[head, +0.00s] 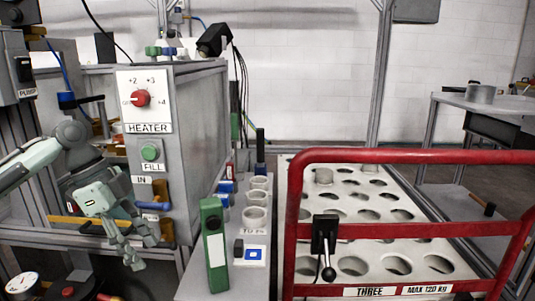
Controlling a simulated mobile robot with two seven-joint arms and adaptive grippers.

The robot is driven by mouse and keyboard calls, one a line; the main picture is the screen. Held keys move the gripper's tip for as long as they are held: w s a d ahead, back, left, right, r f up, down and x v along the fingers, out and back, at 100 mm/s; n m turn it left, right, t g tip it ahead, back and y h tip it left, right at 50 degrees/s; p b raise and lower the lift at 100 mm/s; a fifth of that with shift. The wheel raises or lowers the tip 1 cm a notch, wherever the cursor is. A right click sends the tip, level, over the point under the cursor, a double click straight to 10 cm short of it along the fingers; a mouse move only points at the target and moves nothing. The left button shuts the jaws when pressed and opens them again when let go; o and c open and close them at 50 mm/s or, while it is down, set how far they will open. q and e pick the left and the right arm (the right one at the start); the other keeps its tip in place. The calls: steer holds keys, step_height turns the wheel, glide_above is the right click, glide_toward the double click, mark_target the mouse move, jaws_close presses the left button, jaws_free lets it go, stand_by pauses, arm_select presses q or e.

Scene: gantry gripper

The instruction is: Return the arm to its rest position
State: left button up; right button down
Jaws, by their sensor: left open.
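My left arm comes in from the left edge. My left gripper (132,240) hangs at the lower left with its fingers pointing down and to the right. It is open, and I see nothing between its fingers. It is in front of the grey heater cabinet's lower left part, and I cannot tell how far apart they are. My right gripper is not in view.
The heater cabinet (205,130) has a red knob (140,98) and a green button (150,152). A green box (214,245) stands on the narrow bench. A red rail (410,156) fronts a tray with round holes (350,210). A gauge (22,284) sits lower left.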

arm_select(q)
steer(key=s+a+f+n+t+y, duration=0.2)
steer(key=s+f, duration=0.1)
steer(key=f, duration=0.6)
steer(key=s+a+f+n+t+y, duration=0.1)
steer(key=s+a+f+n+y, duration=0.15)
steer(key=f, duration=0.65)
steer(key=s+a+r+n+t+y, duration=0.2)
steer(key=s+a+n+t+y, duration=0.15)
steer(key=s+t, duration=0.4)
steer(key=s+d+f+n+g+h, duration=0.35)
steer(key=d+n, duration=0.35)
steer(key=d, duration=0.4)
steer(key=s+a+f+g+p, duration=0.1)
steer(key=s+a+f+p, duration=0.1)
steer(key=f, duration=0.3)
steer(key=s+a+f+n+g+y+p, duration=0.1)
steer(key=s+a+f+g+p, duration=0.1)
steer(key=f, duration=0.4)
steer(key=shift+s+a+p, duration=0.3)
steer(key=shift+s+p, duration=0.05)
steer(key=shift+p, duration=0.55)
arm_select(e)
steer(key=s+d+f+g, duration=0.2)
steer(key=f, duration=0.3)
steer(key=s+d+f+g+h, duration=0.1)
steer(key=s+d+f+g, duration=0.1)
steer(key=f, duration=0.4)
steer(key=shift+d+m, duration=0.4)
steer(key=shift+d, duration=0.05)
